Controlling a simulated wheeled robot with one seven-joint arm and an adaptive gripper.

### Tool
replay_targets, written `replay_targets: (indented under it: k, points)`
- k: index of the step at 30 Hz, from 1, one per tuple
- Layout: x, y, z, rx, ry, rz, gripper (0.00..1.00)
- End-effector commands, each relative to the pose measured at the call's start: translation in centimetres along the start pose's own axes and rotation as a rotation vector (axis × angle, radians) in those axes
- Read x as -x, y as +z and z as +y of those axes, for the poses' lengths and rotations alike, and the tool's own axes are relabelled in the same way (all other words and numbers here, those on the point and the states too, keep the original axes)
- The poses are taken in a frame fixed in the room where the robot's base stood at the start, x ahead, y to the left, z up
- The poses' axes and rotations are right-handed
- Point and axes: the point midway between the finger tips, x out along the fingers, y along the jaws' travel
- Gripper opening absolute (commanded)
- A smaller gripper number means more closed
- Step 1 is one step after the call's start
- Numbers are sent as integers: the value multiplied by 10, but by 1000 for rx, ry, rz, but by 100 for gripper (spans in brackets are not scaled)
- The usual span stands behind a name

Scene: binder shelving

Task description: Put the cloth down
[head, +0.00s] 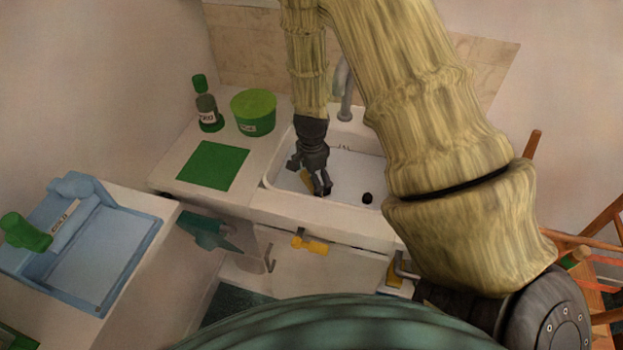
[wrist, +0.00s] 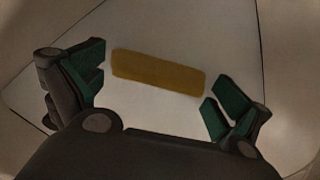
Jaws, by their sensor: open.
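My gripper (head: 309,177) reaches down into the white sink in the head view. In the wrist view my gripper (wrist: 157,88) has its green-padded fingers spread wide. A flat mustard-yellow oblong (wrist: 157,73), which looks like the cloth, lies on a pale surface beyond the space between the fingers. There is a clear gap at each of its ends. In the head view a small part of the yellow oblong (head: 307,181) shows beside the fingers, inside the sink. The rest is hidden behind my gripper.
The sink (head: 345,207) has a grey tap (head: 344,90) behind it and a dark drain (head: 367,198). On the counter to the left are a green square mat (head: 213,165), a green tub (head: 253,113) and a bottle (head: 208,113). Another yellow item (head: 310,245) hangs on the cabinet front.

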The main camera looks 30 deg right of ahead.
Motion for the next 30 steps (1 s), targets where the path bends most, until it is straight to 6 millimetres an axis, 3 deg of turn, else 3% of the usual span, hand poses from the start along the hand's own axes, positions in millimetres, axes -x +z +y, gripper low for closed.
replay_targets:
  k: [11, 30]
  points:
    - [16, 0, -1, 1, -2, 1, 100]
    - [107, 0, -1, 1, -2, 1, 100]
